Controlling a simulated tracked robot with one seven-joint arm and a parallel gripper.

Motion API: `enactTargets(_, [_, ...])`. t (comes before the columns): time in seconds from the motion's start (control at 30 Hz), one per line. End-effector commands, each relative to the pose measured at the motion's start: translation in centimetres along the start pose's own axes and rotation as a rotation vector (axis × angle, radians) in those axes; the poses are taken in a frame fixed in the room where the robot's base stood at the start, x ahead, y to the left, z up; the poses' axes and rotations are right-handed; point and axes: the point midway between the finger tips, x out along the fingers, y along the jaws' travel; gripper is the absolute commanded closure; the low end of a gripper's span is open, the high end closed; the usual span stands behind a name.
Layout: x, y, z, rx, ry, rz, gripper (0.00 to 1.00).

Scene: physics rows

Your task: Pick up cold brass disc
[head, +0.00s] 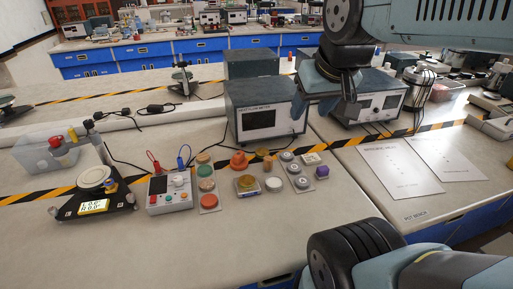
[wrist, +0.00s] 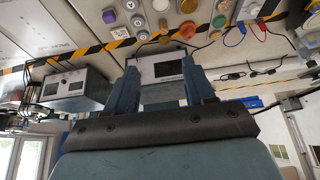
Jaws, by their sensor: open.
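I cannot tell which is the cold one. A brass-toned round piece (wrist: 163,26) also shows near the top of the wrist view. My gripper (head: 330,108) hangs above and to the right of these pieces, in front of the grey meter boxes. Its two fingers (wrist: 160,75) are spread and empty in the wrist view.
An orange cone-like piece (head: 239,161), a white disc (head: 273,184), a purple piece (head: 322,171) and grey discs (head: 298,182) crowd close by. A meter box (head: 262,115) stands behind them.

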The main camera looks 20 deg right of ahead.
Motion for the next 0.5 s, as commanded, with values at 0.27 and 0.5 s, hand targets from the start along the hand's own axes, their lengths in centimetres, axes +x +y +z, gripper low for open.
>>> enactTargets(0.27, [2.5, 0.1, -3.8, 0.028, -0.058, -0.031, 0.29])
enactTargets(0.5, [7.0, 0.1, -8.3, 0.072, -0.130, -0.051, 0.29])
